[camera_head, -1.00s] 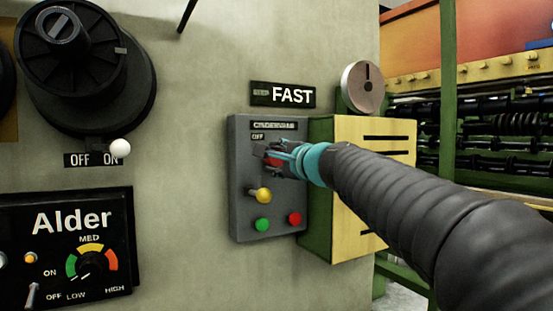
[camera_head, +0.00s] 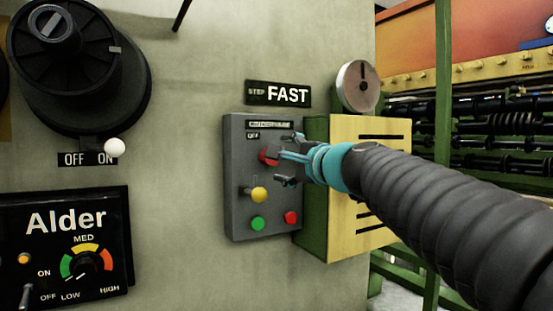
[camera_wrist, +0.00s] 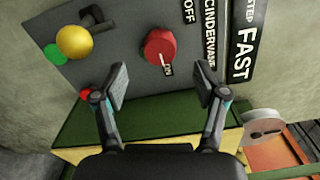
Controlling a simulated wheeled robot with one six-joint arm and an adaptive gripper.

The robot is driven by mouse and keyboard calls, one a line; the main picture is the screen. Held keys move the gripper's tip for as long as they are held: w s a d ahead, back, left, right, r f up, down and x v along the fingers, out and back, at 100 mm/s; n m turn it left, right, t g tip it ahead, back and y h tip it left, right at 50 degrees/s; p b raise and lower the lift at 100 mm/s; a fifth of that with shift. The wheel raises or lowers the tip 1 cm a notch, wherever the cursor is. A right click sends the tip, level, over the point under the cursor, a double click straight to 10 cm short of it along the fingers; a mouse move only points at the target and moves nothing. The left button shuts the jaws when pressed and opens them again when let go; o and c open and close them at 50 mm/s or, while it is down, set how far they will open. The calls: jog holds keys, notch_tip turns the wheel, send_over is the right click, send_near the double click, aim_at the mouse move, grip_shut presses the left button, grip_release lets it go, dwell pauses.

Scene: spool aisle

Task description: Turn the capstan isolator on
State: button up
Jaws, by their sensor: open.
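A red rotary knob (camera_head: 268,156) sits on a grey control box (camera_head: 237,190); no label reading "capstan" is legible. The knob also shows in the wrist view (camera_wrist: 159,46), with an OFF label (camera_wrist: 188,11) to its upper right and an ON label (camera_wrist: 167,70) at its lower edge. Its grip seems to point toward ON, though its exact angle is hard to tell. My gripper (camera_head: 291,159) is open and empty just off the knob. In the wrist view its fingertips (camera_wrist: 162,82) are wide apart, with the knob beyond them.
Below the knob are a yellow ball lever (camera_head: 259,195), a green button (camera_head: 257,223) and a red button (camera_head: 290,217). A yellow-green cabinet (camera_head: 340,235) adjoins the box. A FAST sign (camera_head: 287,95) hangs above. A white-ball lever (camera_head: 114,147) and Alder panel (camera_head: 70,215) are left.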

jog(key=v, duration=0.5)
jog(key=shift+s+d, duration=0.2)
jog(key=shift+s, duration=0.15)
jog(key=s+d+f+n+g+h, duration=0.1)
jog(key=s+f+n+g+h, duration=0.3)
jog(key=f, duration=0.7)
jog(key=s+d+f+n+g+y, duration=0.1)
jog(key=s+f+n+g, duration=0.3)
jog(key=f, duration=0.7)
jog(key=s+d+f+n+g+h+p, duration=0.1)
jog(key=s+d+f+n+h, duration=0.2)
jog(key=s+d+f, duration=0.2)
jog(key=s+d+f+n+g+h, duration=0.1)
jog(key=s+d+f+n+h, duration=0.2)
jog(key=s+f, duration=0.8)
jog(key=shift+s+d+p, duration=0.35)
jog(key=shift+d+p, duration=0.05)
jog(key=shift+d, duration=0.55)
